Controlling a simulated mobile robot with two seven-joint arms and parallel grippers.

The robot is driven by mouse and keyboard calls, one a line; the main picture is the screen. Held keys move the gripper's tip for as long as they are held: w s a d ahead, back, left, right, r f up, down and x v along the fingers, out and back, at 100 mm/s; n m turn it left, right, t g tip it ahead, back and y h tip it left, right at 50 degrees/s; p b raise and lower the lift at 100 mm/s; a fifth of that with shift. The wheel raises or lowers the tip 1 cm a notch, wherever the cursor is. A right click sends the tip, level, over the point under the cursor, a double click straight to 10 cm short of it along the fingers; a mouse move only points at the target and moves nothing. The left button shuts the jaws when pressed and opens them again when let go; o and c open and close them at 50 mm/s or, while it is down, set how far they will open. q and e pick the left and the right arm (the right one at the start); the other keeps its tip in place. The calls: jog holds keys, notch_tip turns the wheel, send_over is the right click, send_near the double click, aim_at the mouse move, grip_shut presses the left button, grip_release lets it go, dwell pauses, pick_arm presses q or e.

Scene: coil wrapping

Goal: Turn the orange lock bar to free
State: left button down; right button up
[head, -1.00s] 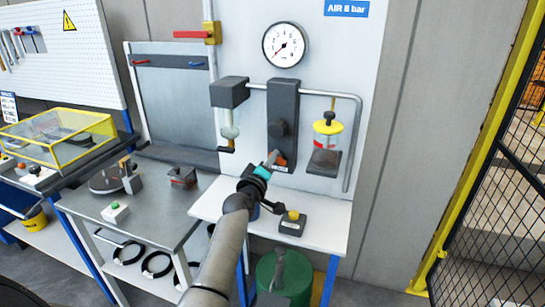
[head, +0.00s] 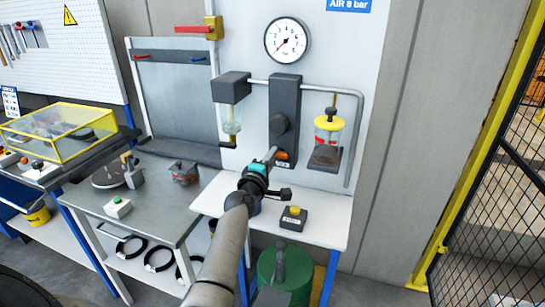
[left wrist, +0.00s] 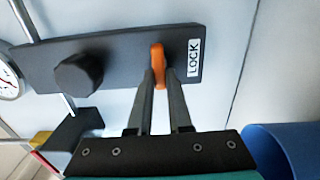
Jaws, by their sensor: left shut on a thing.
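The orange lock bar (head: 282,155) is low on the dark upright panel (head: 285,100), just above a white label. In the left wrist view the label reads LOCK, and the bar (left wrist: 158,66) lies across the panel's long side beside it. My left gripper (head: 272,154) reaches up to the panel from below. Its two fingers (left wrist: 160,75) are closed on the orange bar, one on each side, and partly cover it. My right gripper is not seen.
A dark round knob (head: 278,125) sits above the bar. A yellow-button box (head: 293,217) stands on the white shelf below.

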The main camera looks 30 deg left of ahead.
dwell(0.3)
pick_arm(q)
jog(key=c, duration=0.8)
grip_release()
jog(key=shift+c, duration=0.2)
jog(key=p+v, duration=0.1)
jog(key=v, duration=1.4)
jog(key=shift+s, duration=0.15)
